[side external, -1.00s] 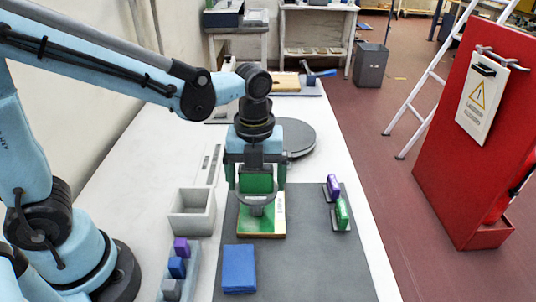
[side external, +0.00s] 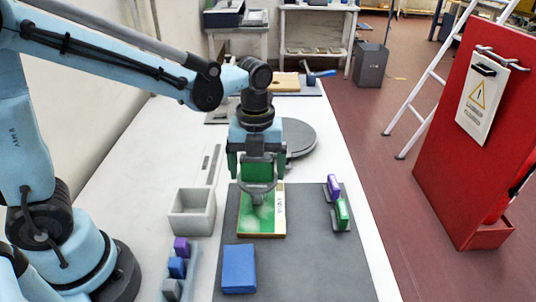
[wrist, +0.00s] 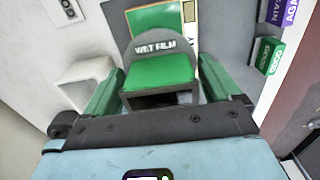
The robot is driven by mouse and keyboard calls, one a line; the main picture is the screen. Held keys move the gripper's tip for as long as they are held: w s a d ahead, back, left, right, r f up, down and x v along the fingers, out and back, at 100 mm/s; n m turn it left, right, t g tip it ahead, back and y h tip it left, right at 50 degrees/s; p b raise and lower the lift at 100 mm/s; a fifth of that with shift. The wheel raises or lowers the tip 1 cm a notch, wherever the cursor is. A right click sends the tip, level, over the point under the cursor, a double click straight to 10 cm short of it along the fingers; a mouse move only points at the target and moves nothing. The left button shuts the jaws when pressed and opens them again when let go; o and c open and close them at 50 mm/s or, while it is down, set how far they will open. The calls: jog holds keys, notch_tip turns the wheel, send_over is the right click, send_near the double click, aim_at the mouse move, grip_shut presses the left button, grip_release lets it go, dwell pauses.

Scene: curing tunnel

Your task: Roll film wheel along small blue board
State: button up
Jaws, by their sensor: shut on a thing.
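My gripper (side external: 257,176) is shut on the film wheel, a grey rounded piece with a green body, marked "WET FILM" in the wrist view (wrist: 160,72). In the side view the wheel (side external: 260,193) is at the far end of a green board (side external: 262,222); I cannot tell whether it touches. The green board has a pale patch and a light printed strip on its right. It also shows beyond the wheel in the wrist view (wrist: 155,17). The small blue board (side external: 239,268) lies nearer the camera, to the left of the green board, with nothing on it.
The boards lie on a dark grey mat (side external: 320,265). A purple stamp (side external: 333,186) and green stamp (side external: 343,212) stand at right. At left are an open grey box (side external: 192,222) and a rack (side external: 193,275) with several coloured blocks. A round grey plate (side external: 299,139) lies behind.

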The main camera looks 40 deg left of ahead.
jog(key=shift+w+a, duration=0.15)
jog(key=shift+w, duration=0.05)
jog(key=shift+w+a, duration=0.6)
jog(key=shift+w+a, duration=0.6)
jog(key=shift+w, duration=0.05)
jog(key=shift+r, duration=3.5)
